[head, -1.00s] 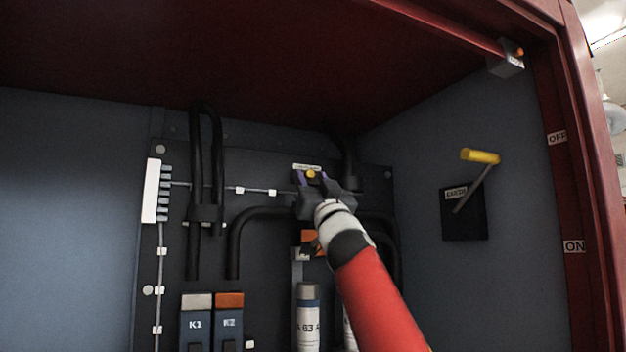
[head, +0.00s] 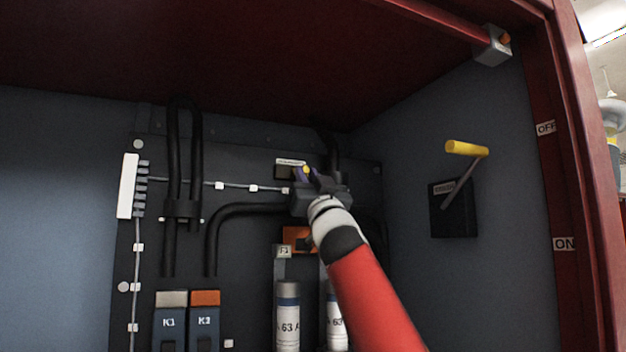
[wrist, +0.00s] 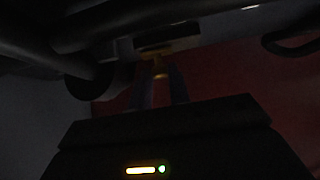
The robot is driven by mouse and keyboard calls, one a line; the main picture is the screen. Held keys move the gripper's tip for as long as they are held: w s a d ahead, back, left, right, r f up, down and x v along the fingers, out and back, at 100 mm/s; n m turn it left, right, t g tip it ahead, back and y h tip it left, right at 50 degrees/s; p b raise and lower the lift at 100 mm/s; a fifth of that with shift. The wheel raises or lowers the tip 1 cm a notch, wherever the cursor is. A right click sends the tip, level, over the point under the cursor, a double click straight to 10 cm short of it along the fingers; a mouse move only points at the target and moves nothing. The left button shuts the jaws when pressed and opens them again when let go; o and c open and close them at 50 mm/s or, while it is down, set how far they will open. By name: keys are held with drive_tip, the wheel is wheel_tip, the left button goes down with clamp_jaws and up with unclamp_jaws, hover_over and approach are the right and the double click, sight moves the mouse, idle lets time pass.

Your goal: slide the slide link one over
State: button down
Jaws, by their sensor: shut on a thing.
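The slide link shows as a small yellow knob (head: 306,170) on a dark block (head: 283,171) with a white label, high on the back panel. My gripper (head: 306,174) is shut on this knob, its purple fingers on either side. In the dark wrist view the knob (wrist: 160,68) stands between the two fingers (wrist: 161,88). The knob sits at the right part of the labelled block in the head view. My gripper hides most of what lies behind and below it.
Black cables (head: 238,209) run close to my gripper. A yellow-handled lever (head: 466,148) is on the right wall. The red cabinet roof (head: 230,60) is above.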

drive_tip(key=shift+d, duration=0.15)
drive_tip(key=c, duration=1.3)
unclamp_jaws()
drive_tip(key=shift+d, duration=0.1)
drive_tip(key=b+v, duration=0.7)
drive_tip(key=b, duration=0.1)
drive_tip(key=shift+s+f, duration=0.2)
drive_tip(key=shift+f, duration=0.15)
